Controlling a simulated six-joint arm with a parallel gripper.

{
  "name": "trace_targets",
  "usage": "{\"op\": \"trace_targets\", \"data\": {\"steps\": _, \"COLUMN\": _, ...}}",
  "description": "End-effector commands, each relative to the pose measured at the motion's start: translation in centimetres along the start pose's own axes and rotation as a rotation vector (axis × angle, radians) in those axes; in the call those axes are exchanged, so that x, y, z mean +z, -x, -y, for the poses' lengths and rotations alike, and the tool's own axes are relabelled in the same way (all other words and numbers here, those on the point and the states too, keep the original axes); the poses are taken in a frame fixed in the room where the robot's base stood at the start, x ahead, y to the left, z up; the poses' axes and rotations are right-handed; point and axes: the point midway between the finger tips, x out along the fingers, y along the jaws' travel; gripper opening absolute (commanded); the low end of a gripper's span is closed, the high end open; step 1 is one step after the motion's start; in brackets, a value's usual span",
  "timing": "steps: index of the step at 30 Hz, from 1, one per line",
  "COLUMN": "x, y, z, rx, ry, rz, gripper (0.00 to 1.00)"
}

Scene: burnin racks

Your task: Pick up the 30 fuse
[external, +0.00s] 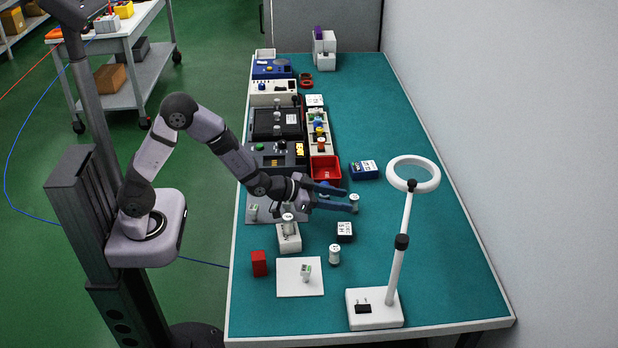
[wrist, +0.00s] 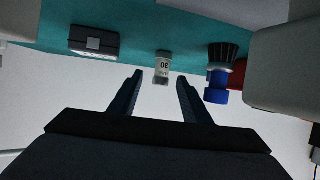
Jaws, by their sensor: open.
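The 30 fuse (wrist: 162,68) is a small pale cylinder with a grey label reading "30", which appears upside down in the wrist view. It lies ahead of my gripper (wrist: 160,85), roughly centred between the two fingertips. The fingers are open and apart, with nothing held. In the external view my gripper (external: 348,199) reaches right, low over the teal table, and the fuse (external: 354,204) shows at its fingertips. Whether the fingers touch the fuse cannot be told.
A red bin (external: 325,168) and a blue box (external: 364,169) lie farther back. Another white cylinder (external: 334,254) and a ring lamp (external: 397,255) stand nearer the front. Table right of the fuse is clear.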

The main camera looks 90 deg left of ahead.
Motion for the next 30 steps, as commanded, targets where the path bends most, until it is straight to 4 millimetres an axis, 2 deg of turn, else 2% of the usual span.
{"op": "trace_targets", "data": {"steps": 7, "x": 0.0, "y": -0.8, "z": 0.1, "rx": 0.0, "ry": 0.0, "rz": 0.001, "gripper": 0.44}}
{"op": "trace_targets", "data": {"steps": 19, "x": 0.0, "y": -4.7, "z": 0.3, "rx": 0.0, "ry": -0.001, "rz": 0.001, "gripper": 0.44}}
{"op": "trace_targets", "data": {"steps": 29, "x": 0.1, "y": -5.2, "z": 0.3, "rx": 0.0, "ry": 0.0, "rz": 0.0, "gripper": 0.44}}
{"op": "trace_targets", "data": {"steps": 30, "x": 0.1, "y": -5.2, "z": 0.3, "rx": 0.0, "ry": 0.0, "rz": 0.0, "gripper": 0.41}}
